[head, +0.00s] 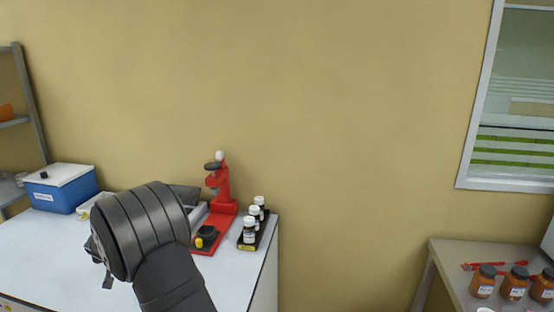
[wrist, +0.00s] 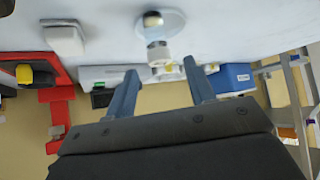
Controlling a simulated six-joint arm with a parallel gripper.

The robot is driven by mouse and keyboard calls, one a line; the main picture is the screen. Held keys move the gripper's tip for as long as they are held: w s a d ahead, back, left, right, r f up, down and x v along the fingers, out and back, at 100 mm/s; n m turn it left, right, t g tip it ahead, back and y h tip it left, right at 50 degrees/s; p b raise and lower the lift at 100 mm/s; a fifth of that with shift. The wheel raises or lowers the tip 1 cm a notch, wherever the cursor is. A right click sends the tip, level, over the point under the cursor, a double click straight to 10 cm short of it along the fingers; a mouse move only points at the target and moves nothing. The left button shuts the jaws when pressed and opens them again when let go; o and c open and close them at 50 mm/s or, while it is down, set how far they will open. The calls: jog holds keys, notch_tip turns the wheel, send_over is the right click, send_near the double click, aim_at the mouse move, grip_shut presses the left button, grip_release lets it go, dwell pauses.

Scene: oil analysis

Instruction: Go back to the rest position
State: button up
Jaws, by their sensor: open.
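My gripper (wrist: 160,66) shows in the wrist view with its two blue-grey fingers spread apart and nothing between them. In the head view my dark arm reaches over the left white table (head: 40,250), and its forearm hides most of the gripper. The wrist view appears upside down. In it, a small clear and white item on a round pale disc (wrist: 172,20) lies beyond the fingertips. I cannot tell exactly what it is, and it looks apart from the fingers.
A red stand (head: 222,190), several white-capped bottles on a dark tray (head: 262,240) and a blue box with white lid (head: 62,192) stand on the table. A grey table (head: 440,262) at right holds brown jars (head: 483,284). The space between the tables is open.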

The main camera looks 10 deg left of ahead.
jog(key=x, duration=0.6)
jog(key=shift+w+a+f, duration=0.1)
jog(key=shift+w+f, duration=0.1)
jog(key=shift+r, duration=1.55)
jog(key=shift+f, duration=0.1)
